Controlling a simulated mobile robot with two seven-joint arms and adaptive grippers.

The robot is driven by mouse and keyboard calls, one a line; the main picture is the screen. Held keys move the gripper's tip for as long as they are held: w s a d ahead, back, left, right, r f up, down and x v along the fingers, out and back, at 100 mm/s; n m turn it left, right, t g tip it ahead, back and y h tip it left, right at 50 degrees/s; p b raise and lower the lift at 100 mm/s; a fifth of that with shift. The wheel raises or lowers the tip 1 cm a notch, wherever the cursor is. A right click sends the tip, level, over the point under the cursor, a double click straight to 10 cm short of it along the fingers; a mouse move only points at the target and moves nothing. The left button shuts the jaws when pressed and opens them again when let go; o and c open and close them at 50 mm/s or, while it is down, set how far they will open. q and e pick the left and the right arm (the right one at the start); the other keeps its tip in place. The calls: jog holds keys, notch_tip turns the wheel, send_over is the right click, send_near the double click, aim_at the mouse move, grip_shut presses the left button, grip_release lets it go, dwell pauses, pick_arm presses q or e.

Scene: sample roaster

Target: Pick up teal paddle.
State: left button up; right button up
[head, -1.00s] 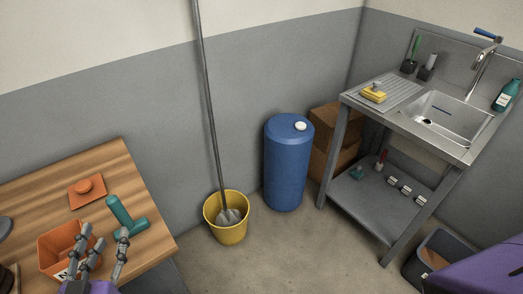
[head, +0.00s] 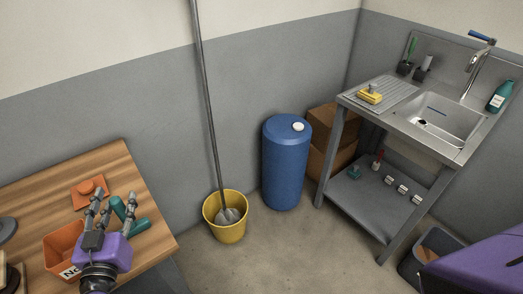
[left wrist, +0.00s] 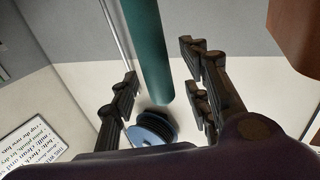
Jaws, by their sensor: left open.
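The teal paddle (head: 141,225) lies on the wooden table (head: 50,185) at the left of the head view, partly hidden behind my left gripper (head: 114,196). My left gripper is open, with its fingers at the paddle. In the left wrist view a teal bar (left wrist: 147,45) of the paddle runs between the two open fingers (left wrist: 160,72), with a gap visible on each side. I cannot tell whether either finger touches it. My right gripper does not show.
An orange bin (head: 60,238) with a label stands just left of my left gripper. An orange piece with a knob (head: 88,187) lies behind. Right of the table are a yellow bucket (head: 226,232) with a mop and a blue barrel (head: 286,165).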

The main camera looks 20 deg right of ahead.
pick_arm(q)
grip_shut()
jog(key=shift+r, duration=0.1)
